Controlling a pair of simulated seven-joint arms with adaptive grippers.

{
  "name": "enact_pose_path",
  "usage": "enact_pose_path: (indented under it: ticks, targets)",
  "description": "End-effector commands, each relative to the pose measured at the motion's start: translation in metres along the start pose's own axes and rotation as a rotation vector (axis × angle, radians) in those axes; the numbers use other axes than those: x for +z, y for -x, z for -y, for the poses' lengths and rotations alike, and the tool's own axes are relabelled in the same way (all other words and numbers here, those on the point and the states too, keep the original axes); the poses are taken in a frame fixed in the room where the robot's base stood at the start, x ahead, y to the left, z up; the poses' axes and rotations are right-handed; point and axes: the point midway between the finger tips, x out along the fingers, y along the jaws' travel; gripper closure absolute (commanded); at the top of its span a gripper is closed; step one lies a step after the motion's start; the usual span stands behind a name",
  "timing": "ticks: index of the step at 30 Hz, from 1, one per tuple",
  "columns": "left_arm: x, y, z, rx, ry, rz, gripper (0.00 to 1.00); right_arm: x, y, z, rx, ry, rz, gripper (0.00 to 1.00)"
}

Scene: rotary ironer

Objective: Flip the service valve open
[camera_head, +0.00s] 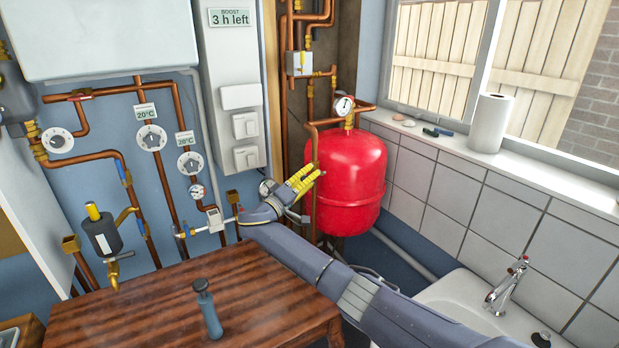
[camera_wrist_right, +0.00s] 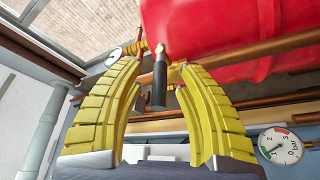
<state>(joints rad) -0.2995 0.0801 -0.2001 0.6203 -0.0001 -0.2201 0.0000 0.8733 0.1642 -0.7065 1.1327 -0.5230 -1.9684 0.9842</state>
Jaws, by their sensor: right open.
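My right gripper (camera_head: 314,177) reaches from the lower right to the copper pipe at the left side of the red tank. In the right wrist view its yellow fingers (camera_wrist_right: 157,68) are open. A short dark lever with a brass end (camera_wrist_right: 160,82), which looks like the service valve's handle, shows between the fingertips. I see a gap on its right side; whether the left finger touches it I cannot tell. In the head view the gripper hides this lever. My left gripper is not in view.
The red tank (camera_head: 350,165) stands close behind the gripper. Copper pipes (camera_wrist_right: 270,48) run close by, and a pressure gauge (camera_wrist_right: 283,147) sits at the right. A wooden table (camera_head: 150,305) holds a dark upright handle-like object (camera_head: 208,308). A sink (camera_head: 465,305) lies at the right.

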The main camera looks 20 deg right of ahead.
Motion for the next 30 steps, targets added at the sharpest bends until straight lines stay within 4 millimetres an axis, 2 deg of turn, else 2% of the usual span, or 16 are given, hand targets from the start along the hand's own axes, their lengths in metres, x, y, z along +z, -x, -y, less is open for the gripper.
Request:
enact_pose_path:
  ticks: [12, 21, 30]
  targets:
    - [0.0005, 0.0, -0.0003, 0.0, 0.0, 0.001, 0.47, -0.0002, -0.0029, -0.0003, 0.0, 0.0, 0.0, 0.64]
    - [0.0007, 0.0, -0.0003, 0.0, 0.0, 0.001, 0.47, -0.0001, -0.0028, -0.0003, 0.0, 0.0, 0.0, 0.99]
    - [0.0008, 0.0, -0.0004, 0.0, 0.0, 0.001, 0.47, -0.0006, -0.0028, -0.0004, 0.0, -0.001, 0.0, 1.0]
